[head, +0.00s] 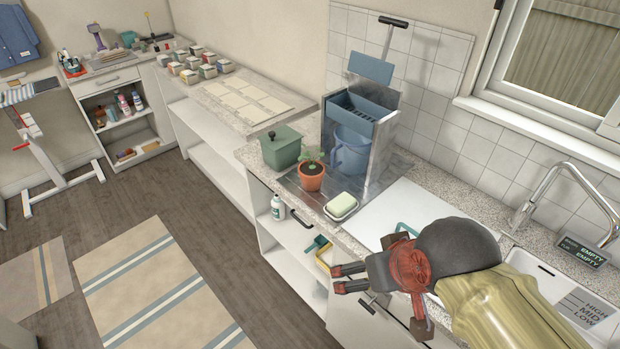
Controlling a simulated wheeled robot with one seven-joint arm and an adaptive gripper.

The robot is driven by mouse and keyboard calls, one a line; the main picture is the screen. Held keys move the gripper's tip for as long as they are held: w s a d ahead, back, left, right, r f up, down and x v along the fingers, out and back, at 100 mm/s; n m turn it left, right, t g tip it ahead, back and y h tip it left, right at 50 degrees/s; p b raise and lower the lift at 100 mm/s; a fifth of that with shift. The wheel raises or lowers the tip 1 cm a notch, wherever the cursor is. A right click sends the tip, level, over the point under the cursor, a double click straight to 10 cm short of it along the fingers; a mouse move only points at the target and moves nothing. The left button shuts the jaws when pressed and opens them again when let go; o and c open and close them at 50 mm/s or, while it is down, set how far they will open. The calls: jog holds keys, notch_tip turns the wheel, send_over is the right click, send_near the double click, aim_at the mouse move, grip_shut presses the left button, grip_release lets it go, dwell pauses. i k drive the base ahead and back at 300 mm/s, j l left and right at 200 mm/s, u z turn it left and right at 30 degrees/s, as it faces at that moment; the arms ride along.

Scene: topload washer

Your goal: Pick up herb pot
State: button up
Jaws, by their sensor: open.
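The herb pot (311,177) is a small terracotta pot with a green plant in it. It stands upright on a grey metal tray (284,181) on the counter, near the front edge. My gripper (334,278) is in front of the counter edge, below and to the right of the pot in the picture. Its dark fingers point left, are open and hold nothing. It is apart from the pot. My arm hides part of the counter and sink.
A green lidded box (281,147) stands left of the pot. A blue pitcher (349,152) in a metal stand is behind it. A soap dish (341,206) sits to its right. A sink (540,275) with a tap is at right.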

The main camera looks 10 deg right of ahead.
aim_at(311, 172)
jog(key=i+j+z, duration=0.1)
jog(key=z, duration=0.3)
jog(key=i+j+z, duration=0.1)
jog(key=z, duration=0.35)
jog(key=j+z, duration=0.25)
jog(key=z, duration=0.15)
